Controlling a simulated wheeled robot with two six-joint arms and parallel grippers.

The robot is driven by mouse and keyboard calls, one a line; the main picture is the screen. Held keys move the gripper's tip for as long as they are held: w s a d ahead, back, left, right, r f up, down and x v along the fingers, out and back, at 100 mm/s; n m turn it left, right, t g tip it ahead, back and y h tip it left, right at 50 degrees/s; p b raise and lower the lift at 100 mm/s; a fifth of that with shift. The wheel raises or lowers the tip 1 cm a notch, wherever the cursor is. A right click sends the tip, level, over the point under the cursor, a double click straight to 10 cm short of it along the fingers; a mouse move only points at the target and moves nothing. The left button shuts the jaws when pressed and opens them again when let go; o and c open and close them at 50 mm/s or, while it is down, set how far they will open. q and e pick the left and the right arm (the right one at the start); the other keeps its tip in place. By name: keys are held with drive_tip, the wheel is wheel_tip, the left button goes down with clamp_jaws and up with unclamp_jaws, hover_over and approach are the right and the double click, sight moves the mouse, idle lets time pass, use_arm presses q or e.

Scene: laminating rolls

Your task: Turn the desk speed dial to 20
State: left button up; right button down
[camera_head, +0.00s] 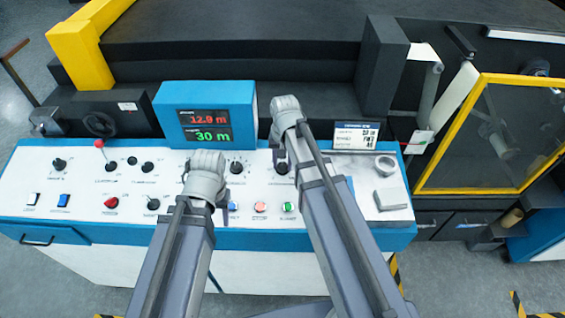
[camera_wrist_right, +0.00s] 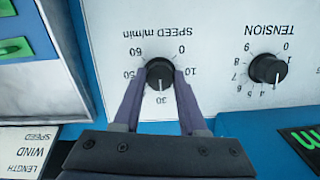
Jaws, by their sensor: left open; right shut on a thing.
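The speed dial (camera_wrist_right: 159,69) is a round black knob on the white desk panel, upside down in the right wrist view. Its white pointer line is at the 30 mark; the 20 mark is hidden behind a finger. My right gripper (camera_wrist_right: 160,82) is shut on the knob, one dark finger on each side. In the head view the dial (camera_head: 282,168) is partly hidden under my right gripper (camera_head: 279,153). My left gripper (camera_head: 203,180) is open above the middle of the panel, left of the speed dial; its fingertips are not clear.
A blue display box (camera_head: 206,113) reads 12.9 m in red and 30 m in green. A small label screen (camera_head: 356,135) stands to the right. Several knobs, including a red-topped lever (camera_head: 100,145), are at the left.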

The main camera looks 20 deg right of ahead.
drive_tip(key=n, duration=0.4)
drive_tip(key=shift+h, duration=0.4)
use_arm(q)
drive_tip(key=shift+f, duration=0.1)
use_arm(e)
drive_tip(key=shift+a+n+h, duration=0.1)
drive_tip(key=shift+n+h, duration=0.2)
drive_tip(key=shift+n, duration=1.8)
drive_tip(key=shift+c, duration=2.2)
unclamp_jaws()
use_arm(q)
drive_tip(key=shift+r, duration=0.2)
use_arm(e)
drive_tip(key=shift+r, duration=0.15)
